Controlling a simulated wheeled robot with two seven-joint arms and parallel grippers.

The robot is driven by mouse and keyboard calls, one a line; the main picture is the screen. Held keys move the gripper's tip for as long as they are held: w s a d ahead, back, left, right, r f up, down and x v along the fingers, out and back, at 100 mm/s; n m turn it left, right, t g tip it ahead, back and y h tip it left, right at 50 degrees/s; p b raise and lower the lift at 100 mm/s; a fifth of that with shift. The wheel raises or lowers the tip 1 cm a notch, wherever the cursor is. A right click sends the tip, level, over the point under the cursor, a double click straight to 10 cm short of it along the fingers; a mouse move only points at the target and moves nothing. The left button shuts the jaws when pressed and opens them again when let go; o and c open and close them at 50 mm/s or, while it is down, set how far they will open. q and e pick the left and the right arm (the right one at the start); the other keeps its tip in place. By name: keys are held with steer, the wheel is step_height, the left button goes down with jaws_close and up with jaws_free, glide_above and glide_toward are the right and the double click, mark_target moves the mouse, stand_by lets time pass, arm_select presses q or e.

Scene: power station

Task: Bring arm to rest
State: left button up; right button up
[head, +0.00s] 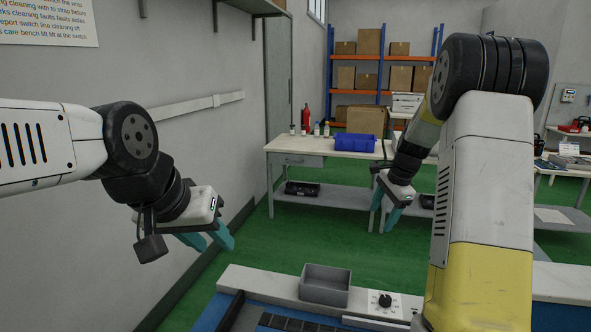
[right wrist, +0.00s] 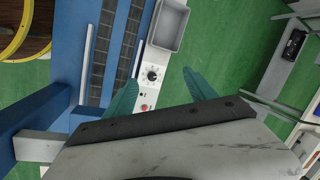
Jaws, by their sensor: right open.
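My left gripper (head: 214,242) hangs in the air at the left of the head view, with its teal fingers angled down and apart. It holds nothing that I can see. My right gripper (head: 381,221) hangs on the right side, in front of the far workbench in the picture, with its fingers pointing down. In the right wrist view its two teal fingers (right wrist: 158,80) are spread wide with nothing between them. The upper part of my right arm covers part of the head view.
Below is a blue bench (head: 205,318) with a grey bin (head: 326,283) and a control panel with a black knob (head: 385,301). A wall is at left; green floor (head: 290,235) lies open between the benches.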

steer(key=s+a+r+n+t, duration=0.1)
steer(key=s+a+r+n, duration=0.3)
steer(key=s+r, duration=0.4)
steer(key=s+a+r+n, duration=0.1)
steer(key=s+a+n, duration=0.1)
steer(key=s, duration=0.5)
steer(key=s+a+r+n+t, duration=0.1)
steer(key=s+a+r+n, duration=0.1)
steer(key=s+n, duration=0.3)
steer(key=s+a+r+n+t, duration=0.1)
steer(key=s+a+n, duration=0.2)
steer(key=s, duration=0.8)
steer(key=shift+r+n, duration=0.3)
steer(key=shift+n, duration=0.3)
